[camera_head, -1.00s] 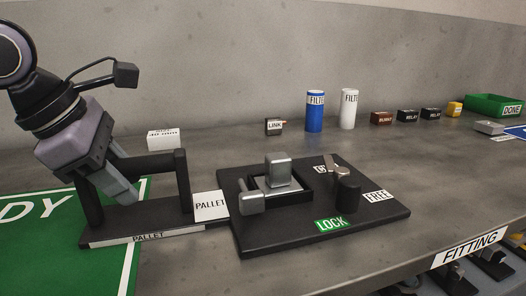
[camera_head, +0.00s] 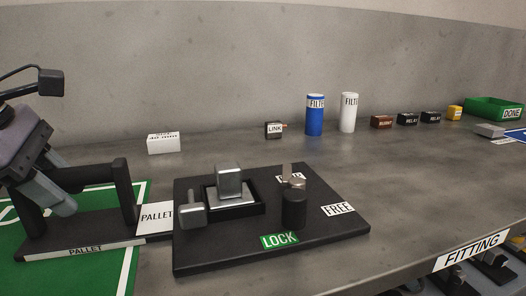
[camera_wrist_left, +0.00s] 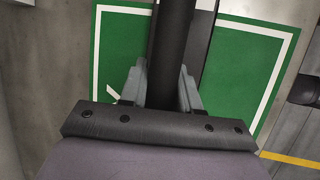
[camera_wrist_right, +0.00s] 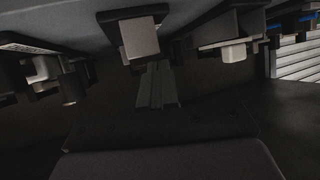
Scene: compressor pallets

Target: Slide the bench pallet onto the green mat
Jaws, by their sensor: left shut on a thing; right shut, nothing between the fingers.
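The bench pallet (camera_head: 330,245) is a black board with a grey block, a black knob and LOCK and FREE labels. Its narrower handle end (camera_head: 85,252) carries a PALLET label and a black bar between two posts. My left gripper (camera_head: 60,205) is shut on that bar; the left wrist view shows the bar (camera_wrist_left: 172,50) between its fingers. The green mat (camera_head: 75,278) lies under the handle end, while the wide board lies on the bench right of the mat. My right gripper (camera_wrist_right: 157,88) is shut and empty, seen only in the right wrist view, below dark fixtures.
Along the back stand a white box (camera_head: 163,143), a LINK block (camera_head: 274,130), a blue filter (camera_head: 315,115) and a white filter (camera_head: 348,113). Small boxes and a green DONE tray (camera_head: 495,107) are at the right. A FITTING label (camera_head: 470,249) marks the bench's front edge.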

